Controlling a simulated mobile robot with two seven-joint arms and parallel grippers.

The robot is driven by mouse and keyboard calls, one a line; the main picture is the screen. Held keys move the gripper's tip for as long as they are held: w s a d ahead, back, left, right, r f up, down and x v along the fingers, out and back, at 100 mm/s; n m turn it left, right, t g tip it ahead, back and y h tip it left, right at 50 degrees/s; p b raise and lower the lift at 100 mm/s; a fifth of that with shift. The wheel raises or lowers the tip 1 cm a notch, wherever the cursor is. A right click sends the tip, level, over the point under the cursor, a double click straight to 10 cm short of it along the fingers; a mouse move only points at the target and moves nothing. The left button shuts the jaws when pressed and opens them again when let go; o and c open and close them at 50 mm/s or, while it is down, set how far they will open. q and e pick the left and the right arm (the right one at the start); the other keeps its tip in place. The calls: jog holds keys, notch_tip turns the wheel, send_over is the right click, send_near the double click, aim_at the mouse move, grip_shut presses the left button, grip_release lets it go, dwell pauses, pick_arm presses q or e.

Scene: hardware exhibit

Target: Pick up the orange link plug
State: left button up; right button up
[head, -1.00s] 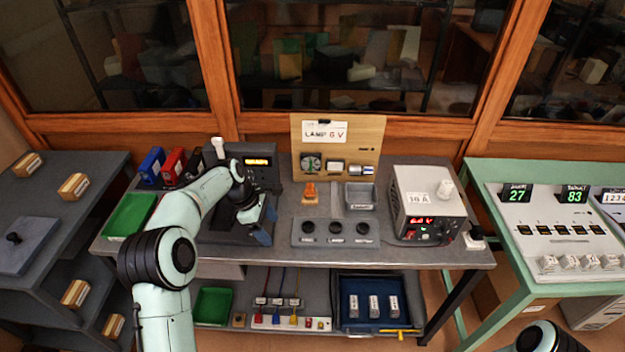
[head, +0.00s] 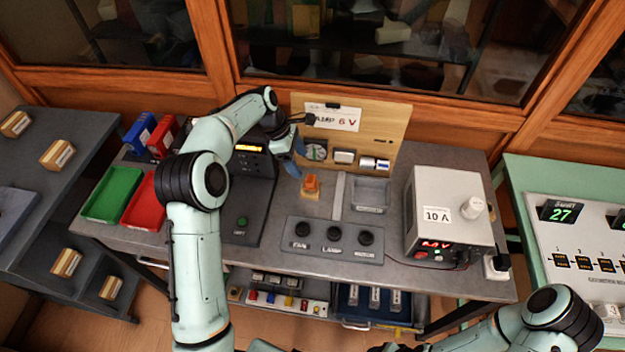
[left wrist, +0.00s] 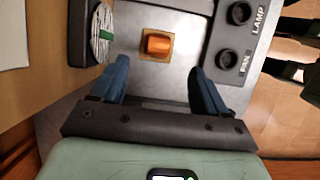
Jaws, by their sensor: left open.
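The orange link plug (head: 311,183) stands on a small tan base on the grey bench, in front of the wooden board. It also shows in the left wrist view (left wrist: 158,44), centred ahead of my fingers. My left gripper (head: 298,157) is just behind and to the left of the plug in the head view, apart from it. In the left wrist view its two blue fingers (left wrist: 158,80) are spread wide with nothing between them. My right arm shows at the lower right, but its gripper cannot be made out.
The wooden board (head: 392,115) with a dial stands close behind the plug. A panel with several black knobs (head: 333,234) lies in front. A grey tray (head: 371,193) and a power supply (head: 447,212) stand to the right. Green (head: 111,193) and red (head: 143,204) trays lie left.

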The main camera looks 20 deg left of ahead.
aim_at(310, 178)
pick_arm(q)
jog(key=x, duration=0.9)
jog(key=shift+w+d+f+b, duration=0.15)
jog(key=shift+d+f+b, duration=0.05)
jog(key=shift+f+b, duration=0.15)
jog(key=c, duration=1.1)
